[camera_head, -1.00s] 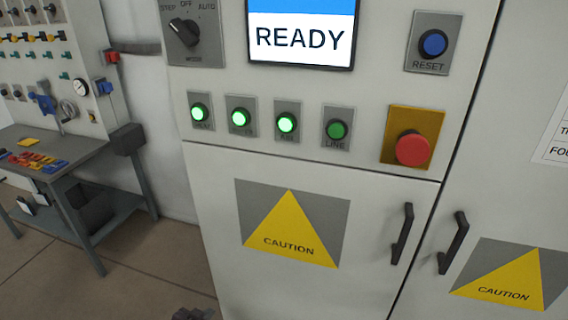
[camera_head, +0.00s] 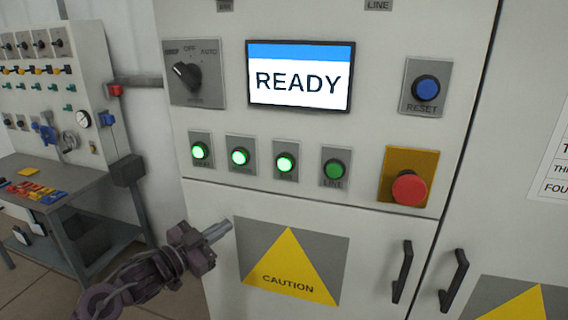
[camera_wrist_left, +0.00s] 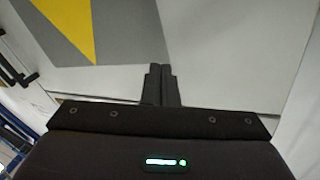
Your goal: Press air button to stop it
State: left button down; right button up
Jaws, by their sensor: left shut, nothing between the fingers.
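A row of round green buttons runs across the white cabinet's front in the head view. The first (camera_head: 200,150), second (camera_head: 240,157) and third (camera_head: 285,162) glow bright green. The fourth (camera_head: 334,170), labelled LINE, is darker. The labels under the three lit buttons are too blurred to read, so I cannot tell which is air. My left gripper (camera_head: 226,228) is shut and empty, below the first two buttons and near the caution sign. Its closed fingers also show in the left wrist view (camera_wrist_left: 161,84), before the white panel. My right gripper is not in view.
A red mushroom button (camera_head: 409,187) on a yellow plate sits right of the row. Above are a mode knob (camera_head: 187,76), a READY screen (camera_head: 300,88) and a blue RESET button (camera_head: 425,89). Door handles (camera_head: 402,271) stick out lower right. A workbench (camera_head: 88,160) stands left.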

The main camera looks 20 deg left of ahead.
aim_at(285, 163)
pick_arm(q)
jog(key=s+d+r+m+g+h, duration=0.1)
jog(key=s+d+r+m+h, duration=0.2)
jog(key=r, duration=0.5)
jog(key=s+d+r+m+g+h, duration=0.2)
jog(key=s+d+r+m+h, duration=0.1)
jog(key=s+d+r+m, duration=0.2)
jog(key=s+d+r, duration=0.2)
jog(key=d+r, duration=0.1)
jog(key=d, duration=0.1)
jog(key=shift+d+r+h+p, duration=0.15)
jog(key=shift+h+p, duration=0.2)
jog(key=shift+h, duration=0.05)
jog(key=shift+w+d+p, duration=0.15)
jog(key=shift+w+p, duration=1.1)
jog(key=shift+w, duration=3.1)
jog(key=shift+w, duration=0.45)
